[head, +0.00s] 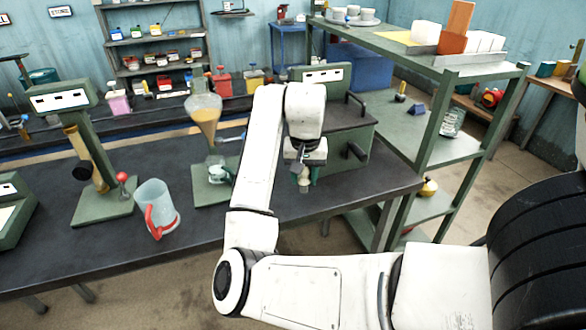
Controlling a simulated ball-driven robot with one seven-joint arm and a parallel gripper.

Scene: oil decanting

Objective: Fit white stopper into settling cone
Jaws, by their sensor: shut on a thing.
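The settling cone (205,117) is a clear funnel-shaped vessel holding amber liquid. It stands upright in a green stand (212,192) on the dark bench, left of my arm. My gripper (303,170) points down over the bench's front part, to the right of the cone and apart from it. It is shut on a small pale piece, which looks like the white stopper (304,184). The piece hangs below the fingers, and its outline is small and partly hidden. The cone's top opening is hard to make out at this size.
A clear jug with a red handle (157,208) stands left of the cone stand. A green device on a post (83,155) is further left. A green boxy machine (345,130) stands behind my gripper. A green shelf rack (460,75) is at right. Coloured bottles line the back.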

